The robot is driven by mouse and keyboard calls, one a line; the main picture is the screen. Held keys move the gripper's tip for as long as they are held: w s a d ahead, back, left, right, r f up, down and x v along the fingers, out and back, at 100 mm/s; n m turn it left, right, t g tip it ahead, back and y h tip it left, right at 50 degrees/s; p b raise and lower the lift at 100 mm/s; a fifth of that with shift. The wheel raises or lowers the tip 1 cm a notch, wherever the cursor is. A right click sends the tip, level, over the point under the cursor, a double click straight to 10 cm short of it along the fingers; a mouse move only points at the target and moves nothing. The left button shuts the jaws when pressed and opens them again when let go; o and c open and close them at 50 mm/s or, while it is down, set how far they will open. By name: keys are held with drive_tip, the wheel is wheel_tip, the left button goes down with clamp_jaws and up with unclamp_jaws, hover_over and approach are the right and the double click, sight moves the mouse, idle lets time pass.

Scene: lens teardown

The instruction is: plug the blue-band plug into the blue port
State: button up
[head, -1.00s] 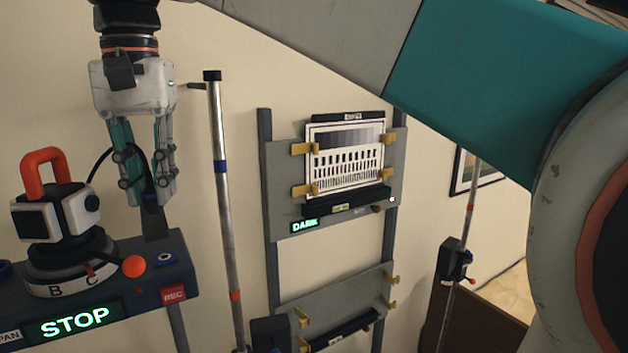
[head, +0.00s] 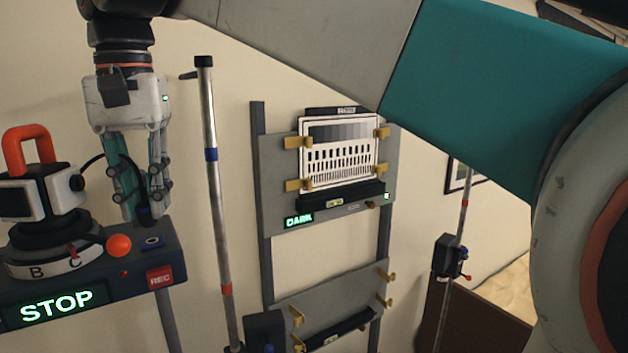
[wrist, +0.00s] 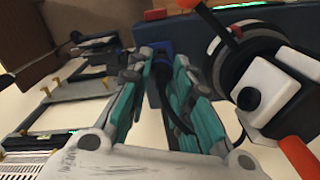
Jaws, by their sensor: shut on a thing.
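My gripper (head: 143,212) is at the right end of the dark console, fingers pointing down. It is shut on a dark plug (head: 144,215) with a black cable looping from it to the camera head. In the wrist view blue shows around the plug (wrist: 160,48) between the fingertips (wrist: 160,62), against the console. A blue ring-shaped mark (head: 153,242) is on the console top just in front of the plug. I cannot tell whether it is the port itself. The fingers hide the plug's tip, so I cannot tell whether it is seated.
The console (head: 120,292) carries a white-and-black camera head (head: 45,205) with an orange handle, an orange ball knob (head: 118,245) and a red REC button (head: 160,277). A metal pole (head: 210,170) stands right of my gripper. A chart rack (head: 265,210) is beyond it.

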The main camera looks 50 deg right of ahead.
sight(146, 201)
drive_tip(key=shift+s+f, duration=0.1)
drive_tip(key=shift+f, duration=0.55)
drive_tip(key=shift+f, duration=0.55)
idle(2.5)
drive_tip(key=o, duration=0.9)
drive_tip(key=shift+o, duration=0.2)
wheel_tip(146, 201, up, 12)
